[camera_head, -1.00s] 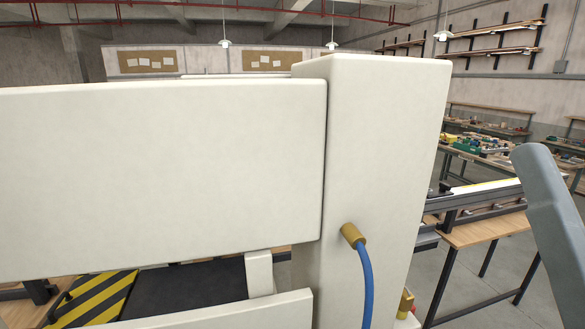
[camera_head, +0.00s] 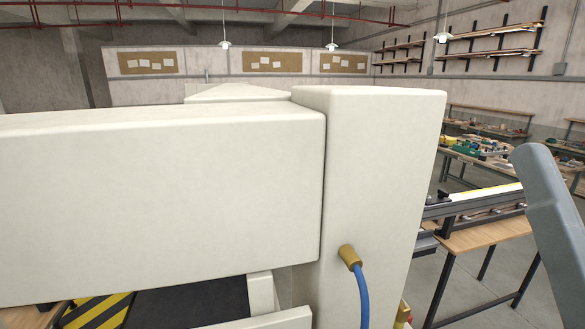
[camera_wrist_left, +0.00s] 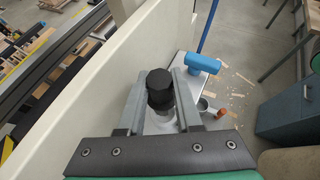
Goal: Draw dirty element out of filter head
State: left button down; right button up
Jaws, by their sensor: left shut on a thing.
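In the left wrist view my left gripper (camera_wrist_left: 160,84) is shut on a dark capped cylinder (camera_wrist_left: 159,79), which seems to be the filter element. The black cap stands between the two grey fingers, and a paler part shows below it. The lower end and the filter head cannot be made out. In the head view large cream machine housings (camera_head: 160,205) fill the middle and hide my left gripper and the element. My right gripper is in neither view.
A cream wall (camera_wrist_left: 95,75) runs close along the left of the gripper in the wrist view. A cream column (camera_head: 380,190) with a blue hose (camera_head: 364,295) stands in the head view.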

pick_arm(q)
jog(key=shift+r+p, duration=2.05)
jog(key=shift+r, duration=0.35)
jog(key=shift+f, duration=0.1)
